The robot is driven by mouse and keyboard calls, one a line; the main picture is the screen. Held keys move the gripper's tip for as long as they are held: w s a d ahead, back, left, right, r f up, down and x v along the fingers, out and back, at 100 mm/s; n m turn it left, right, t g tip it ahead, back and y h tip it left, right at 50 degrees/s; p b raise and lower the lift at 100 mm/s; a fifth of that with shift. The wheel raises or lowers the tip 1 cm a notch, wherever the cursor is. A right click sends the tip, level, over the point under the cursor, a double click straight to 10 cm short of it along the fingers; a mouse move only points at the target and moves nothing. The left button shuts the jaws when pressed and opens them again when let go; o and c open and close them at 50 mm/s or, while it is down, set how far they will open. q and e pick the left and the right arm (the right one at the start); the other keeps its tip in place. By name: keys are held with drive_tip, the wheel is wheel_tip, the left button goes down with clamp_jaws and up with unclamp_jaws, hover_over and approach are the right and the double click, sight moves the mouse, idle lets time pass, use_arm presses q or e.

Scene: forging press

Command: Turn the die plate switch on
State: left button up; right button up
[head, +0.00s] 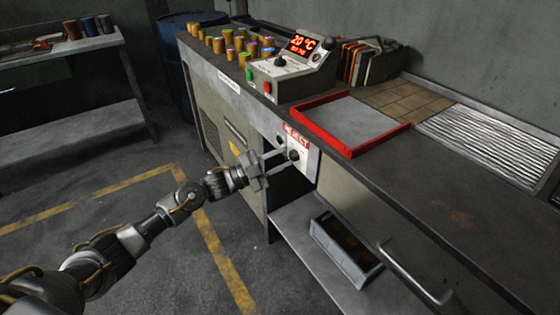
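A small switch panel (308,158) with a red-lettered label is set in the front face of the workbench. A dark round knob (294,155) sits on it, and a second small dark knob (280,140) shows up and to the left. I cannot tell for sure which is the die plate switch, nor its setting. My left gripper (285,158) reaches in from the left in front of the panel. Its two fingers are apart, with tips close to the round knob; I cannot tell whether they touch it. My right gripper is not in view.
A control box (292,72) with a red "20 °C" display stands on the bench. A red-rimmed tray (352,122) lies beside it, with several coloured-top cylinders (229,52) behind. Below the panel is an open shelf (300,230) with a grey bin (343,250). Open floor lies left.

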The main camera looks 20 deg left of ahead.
use_arm(q)
drive_tip(key=shift+d+f, duration=0.2)
drive_tip(key=shift+d, duration=0.1)
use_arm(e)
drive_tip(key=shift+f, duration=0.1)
use_arm(q)
drive_tip(key=shift+s, duration=0.1)
drive_tip(key=v, duration=1)
drive_tip(key=shift+s+a+b, duration=0.15)
drive_tip(key=shift+a+b, duration=0.15)
drive_tip(key=shift+a, duration=0.05)
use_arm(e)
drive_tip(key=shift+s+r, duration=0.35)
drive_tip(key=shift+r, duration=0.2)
use_arm(q)
drive_tip(key=shift+f, duration=0.1)
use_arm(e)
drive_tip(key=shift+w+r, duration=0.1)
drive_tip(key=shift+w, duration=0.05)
